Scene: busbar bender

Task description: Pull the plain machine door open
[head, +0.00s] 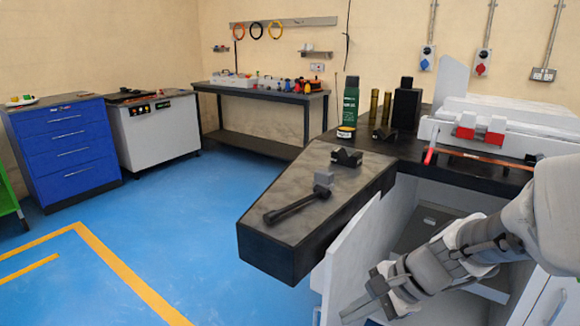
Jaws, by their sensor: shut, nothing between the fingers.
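The plain machine door (352,255) is a pale grey-white panel below the dark bench top. It stands swung out from the cabinet, and the cabinet interior (428,222) shows to its right. My gripper (358,308) is low in the head view, on the inner side of this door, with its fingers shut and empty. The fingers overlap the lower part of the panel in the picture; I cannot tell whether they touch it. My arm crosses in front of the opening and hides part of the interior.
Another white panel (545,300) with a handle is at the lower right. The dark bench top (300,225) overhangs the door and carries a black tool (297,207). A blue drawer cabinet (65,150) stands far left.

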